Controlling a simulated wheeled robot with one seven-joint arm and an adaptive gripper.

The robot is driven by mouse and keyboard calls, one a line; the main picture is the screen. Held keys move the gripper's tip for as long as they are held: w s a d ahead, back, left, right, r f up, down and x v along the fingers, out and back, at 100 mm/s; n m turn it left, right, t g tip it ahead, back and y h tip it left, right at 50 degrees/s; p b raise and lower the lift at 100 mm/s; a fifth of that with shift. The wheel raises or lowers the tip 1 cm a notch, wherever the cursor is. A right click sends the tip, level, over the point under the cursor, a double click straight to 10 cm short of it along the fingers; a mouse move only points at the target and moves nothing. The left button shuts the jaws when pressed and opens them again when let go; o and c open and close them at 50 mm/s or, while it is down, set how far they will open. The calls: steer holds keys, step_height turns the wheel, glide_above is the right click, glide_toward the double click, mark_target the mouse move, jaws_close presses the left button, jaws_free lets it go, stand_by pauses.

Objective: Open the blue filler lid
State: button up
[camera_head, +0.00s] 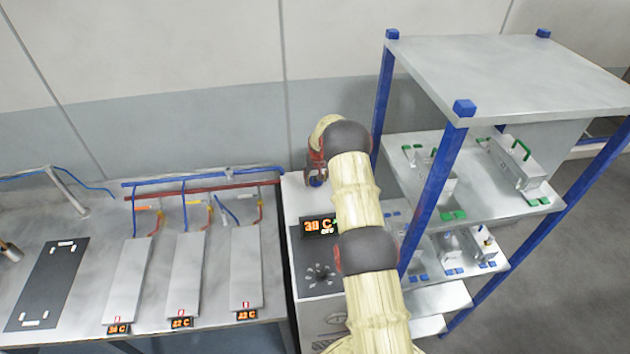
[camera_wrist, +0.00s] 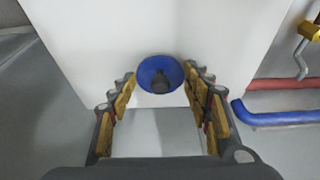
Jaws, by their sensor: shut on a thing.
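The blue filler lid (camera_wrist: 147,70) is a round blue piece with a dark knob in its middle, on the white top of a cabinet in the wrist view. My gripper (camera_wrist: 158,76) is shut on the lid, with one finger at each side of it. In the head view my gripper (camera_head: 316,178) is at the back of the white cabinet (camera_head: 300,193), and my arm covers part of the cabinet. I cannot tell whether the lid is seated or raised.
Blue and red pipes (camera_head: 200,181) run along the wall to the left, above a bench (camera_head: 80,215) with several grey plates. A blue-posted shelf rack (camera_head: 510,75) with metal modules stands close on the right. A 30 C display (camera_head: 317,227) is on the cabinet.

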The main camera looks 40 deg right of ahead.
steer(key=shift+w+d+r+b, duration=0.3)
steer(key=shift+w+r, duration=0.2)
steer(key=shift+r, duration=0.2)
steer(key=shift+c, duration=0.2)
steer(key=shift+w+r+b, duration=0.1)
steer(key=shift+w+b, duration=0.2)
steer(key=shift+c, duration=1.3)
steer(key=shift+w+d+r, duration=0.1)
steer(key=shift+d, duration=0.1)
steer(key=c, duration=0.7)
steer(key=shift+a, duration=0.1)
jaws_close()
steer(key=shift+c, duration=0.2)
jaws_free()
steer(key=shift+w+r, duration=0.1)
steer(key=shift+r, duration=0.05)
steer(key=shift+w+d+r+b, duration=0.2)
steer(key=shift+d+r+b, duration=0.2)
steer(key=shift+d, duration=0.05)
jaws_close()
